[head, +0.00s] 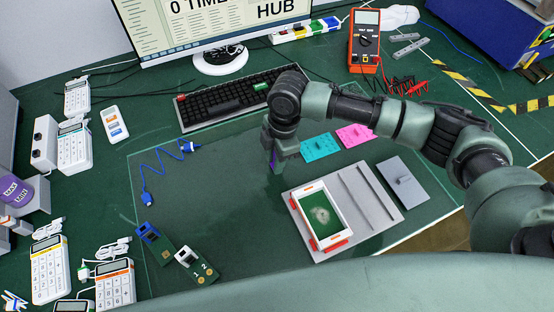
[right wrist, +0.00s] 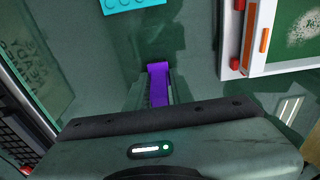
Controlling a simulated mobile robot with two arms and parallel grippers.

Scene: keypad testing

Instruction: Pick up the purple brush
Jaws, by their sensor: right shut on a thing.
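My right gripper (head: 275,160) points down over the dark green mat, left of the grey fixture. It is shut on the purple brush (right wrist: 158,84). In the right wrist view the brush shows as a purple strip between the fingers. In the head view only a thin purple sliver (head: 273,160) of it shows at the gripper; the rest is hidden. I cannot tell whether the brush touches the mat. My left gripper is not in view.
A grey fixture (head: 379,206) holds a white-framed green board (head: 320,215) with a pale dusty patch. Cyan (head: 318,147) and pink (head: 355,134) pads lie behind it. A keyboard (head: 235,99) stands at the back. Calculators (head: 48,270) line the left. The mat's left-middle is mostly clear.

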